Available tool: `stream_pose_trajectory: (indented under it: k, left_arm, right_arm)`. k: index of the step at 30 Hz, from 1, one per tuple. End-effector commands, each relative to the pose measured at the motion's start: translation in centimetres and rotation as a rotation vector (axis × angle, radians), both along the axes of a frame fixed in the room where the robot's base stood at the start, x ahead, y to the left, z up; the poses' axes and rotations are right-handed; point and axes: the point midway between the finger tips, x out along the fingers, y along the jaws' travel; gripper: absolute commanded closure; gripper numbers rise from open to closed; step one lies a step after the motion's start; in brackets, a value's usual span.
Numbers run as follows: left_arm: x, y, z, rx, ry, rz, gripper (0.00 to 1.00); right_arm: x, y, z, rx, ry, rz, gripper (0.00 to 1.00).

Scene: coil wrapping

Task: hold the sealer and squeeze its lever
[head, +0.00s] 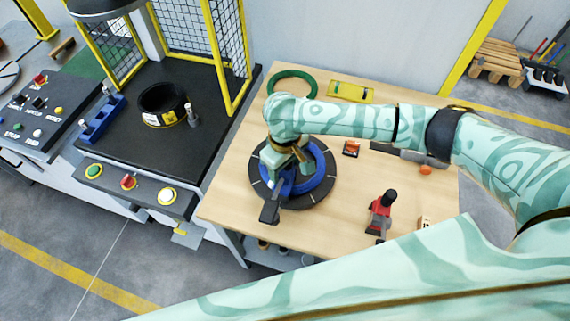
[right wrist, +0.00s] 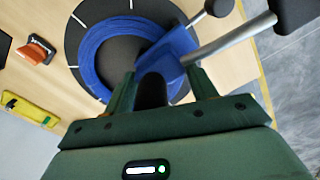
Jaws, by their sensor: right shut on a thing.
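The sealer is a blue tool with a metal lever and black grips. It shows at the near left part of the coil in the head view (head: 277,188) and beyond my fingers in the right wrist view (right wrist: 171,52). My right gripper (head: 287,168) is above the coil; in the right wrist view its fingers (right wrist: 163,92) are shut on a black handle of the sealer. The lever (right wrist: 228,39) slants up to the right, apart from the handle. The blue coil (head: 323,168) lies flat on a round black turntable (head: 325,197). My left gripper is not in view.
On the wooden table (head: 235,204) are a green ring (head: 291,75), a yellow item (head: 350,92), an orange-and-black item (head: 352,148) and a red-and-black tool (head: 380,213). A dark machine bench (head: 150,155) stands at left. My right arm crosses over the table.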

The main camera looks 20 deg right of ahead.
Motion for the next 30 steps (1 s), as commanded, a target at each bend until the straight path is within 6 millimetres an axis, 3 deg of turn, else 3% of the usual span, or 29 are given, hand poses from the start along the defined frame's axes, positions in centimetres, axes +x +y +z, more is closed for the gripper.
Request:
stream_pose_trajectory:
  k: [30]
  left_arm:
    - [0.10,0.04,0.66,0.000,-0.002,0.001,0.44]
  right_arm:
    - [-0.45,-0.13,-0.89,-0.006,0.010,0.001,0.79]
